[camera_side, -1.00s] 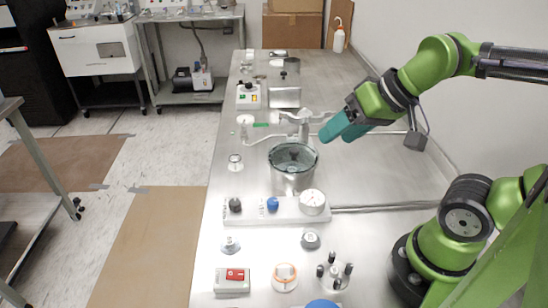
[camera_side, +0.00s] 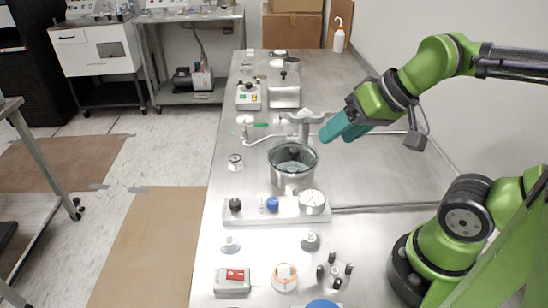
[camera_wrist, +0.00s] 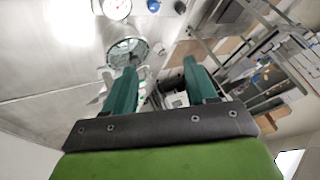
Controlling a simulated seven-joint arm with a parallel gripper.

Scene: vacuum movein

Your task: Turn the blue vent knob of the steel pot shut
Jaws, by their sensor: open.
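The steel pot (camera_side: 290,183) with a glassy, see-through top stands near the middle of the bench. The blue vent knob (camera_side: 272,204) sits on a pale strip in front of the pot, between a black knob and a round gauge. In the wrist view the pot (camera_wrist: 127,50) shows near the left finger and the blue knob (camera_wrist: 153,5) is at the top edge. My gripper (camera_side: 337,131) is open and empty, raised above the bench behind and right of the pot, well apart from the knob. Which way the knob is turned is too small to tell.
The black knob (camera_side: 235,205) and white gauge (camera_side: 312,201) flank the blue knob. A pale jointed bracket (camera_side: 307,119) stands behind the pot. A red-switch box (camera_side: 233,280) and an orange-ringed dial (camera_side: 285,278) lie nearer the front. The bench right of the pot is clear.

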